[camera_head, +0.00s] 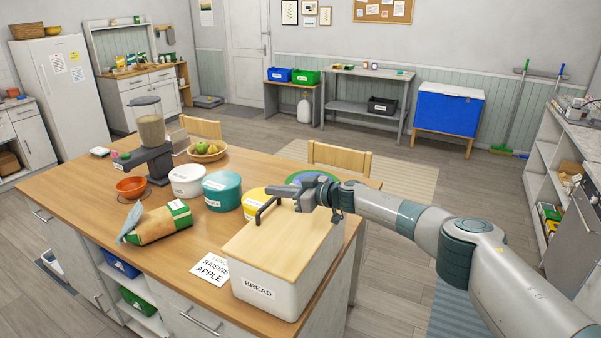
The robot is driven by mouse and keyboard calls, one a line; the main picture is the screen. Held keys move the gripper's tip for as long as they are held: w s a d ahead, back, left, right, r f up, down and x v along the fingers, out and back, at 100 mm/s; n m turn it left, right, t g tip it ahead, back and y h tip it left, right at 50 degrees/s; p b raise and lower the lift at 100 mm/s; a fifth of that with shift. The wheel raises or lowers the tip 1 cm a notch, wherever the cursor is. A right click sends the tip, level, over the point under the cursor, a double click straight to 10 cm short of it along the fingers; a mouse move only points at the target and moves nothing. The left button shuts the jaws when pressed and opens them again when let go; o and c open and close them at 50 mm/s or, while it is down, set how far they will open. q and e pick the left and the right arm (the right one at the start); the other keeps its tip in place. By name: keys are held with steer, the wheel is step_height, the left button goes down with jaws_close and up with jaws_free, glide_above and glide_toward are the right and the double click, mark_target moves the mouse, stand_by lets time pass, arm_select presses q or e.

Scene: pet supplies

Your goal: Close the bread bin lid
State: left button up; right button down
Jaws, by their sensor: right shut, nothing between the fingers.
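The white bread bin (262,292), labelled BREAD, stands at the near right corner of the wooden counter. Its light wooden lid (285,245) appears to lie flat across the top; any small gap at the far edge is hidden by my right arm. My right gripper (298,203) is shut and empty, over the far part of the lid beside the handle. I cannot tell whether it touches either. My left gripper is not in view.
A paper sheet (211,268) lies left of the bin. White (187,181), teal (222,191) and yellow (255,203) tubs stand behind it. A food bag (158,224), an orange bowl (131,187) and a dispenser (150,130) are further left. A chair (340,157) stands behind the counter.

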arm_select(q)
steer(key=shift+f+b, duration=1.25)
steer(key=shift+b, duration=0.45)
arm_select(e)
steer(key=s+d+r, duration=0.4)
steer(key=d+r, duration=0.1)
steer(key=d, duration=0.2)
steer(key=shift+s+d+r, duration=0.15)
steer(key=shift+d+r, duration=0.05)
steer(key=shift+r, duration=0.2)
